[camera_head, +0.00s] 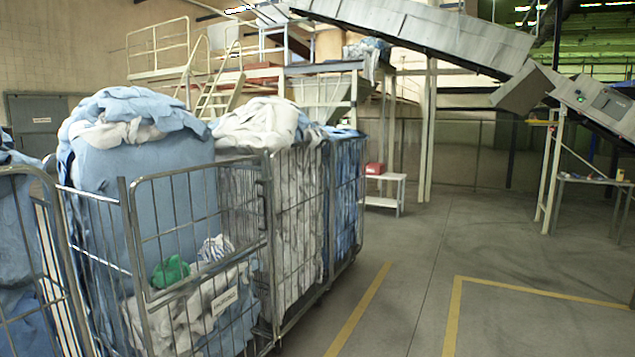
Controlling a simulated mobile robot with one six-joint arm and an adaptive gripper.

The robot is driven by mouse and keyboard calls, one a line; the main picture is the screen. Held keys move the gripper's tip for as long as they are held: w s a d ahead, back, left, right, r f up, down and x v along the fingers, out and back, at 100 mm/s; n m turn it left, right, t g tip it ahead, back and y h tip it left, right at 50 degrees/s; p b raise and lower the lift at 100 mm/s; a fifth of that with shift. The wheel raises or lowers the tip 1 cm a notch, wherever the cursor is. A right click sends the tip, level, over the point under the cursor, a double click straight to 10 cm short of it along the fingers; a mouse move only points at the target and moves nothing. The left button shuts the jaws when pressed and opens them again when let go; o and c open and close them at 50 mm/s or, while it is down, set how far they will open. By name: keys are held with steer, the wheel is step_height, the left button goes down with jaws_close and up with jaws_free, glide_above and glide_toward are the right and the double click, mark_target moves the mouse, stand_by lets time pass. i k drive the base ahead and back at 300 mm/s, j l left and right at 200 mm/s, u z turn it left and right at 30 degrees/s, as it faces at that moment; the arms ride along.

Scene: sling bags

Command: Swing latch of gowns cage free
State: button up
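A wire roll cage (135,240) stands in the left foreground, heaped with pale blue and white cloth (140,165) that could be gowns. A green cloth (171,271) lies low inside. A small dark fitting (262,190) sits on the upright at the gate's right side; I cannot tell whether it is the latch or how it is set. My gripper is not in view.
More filled cages (300,220) stand in a row behind, and another cage (25,260) is cut off at the left edge. Concrete floor with yellow lines (365,305) is clear to the right. A conveyor (430,35) slopes overhead; a white bench (385,190) stands beyond.

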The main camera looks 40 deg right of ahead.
mark_target(263, 181)
steer(key=z, duration=1.05)
steer(key=i+u, duration=0.1)
steer(key=i, duration=0.65)
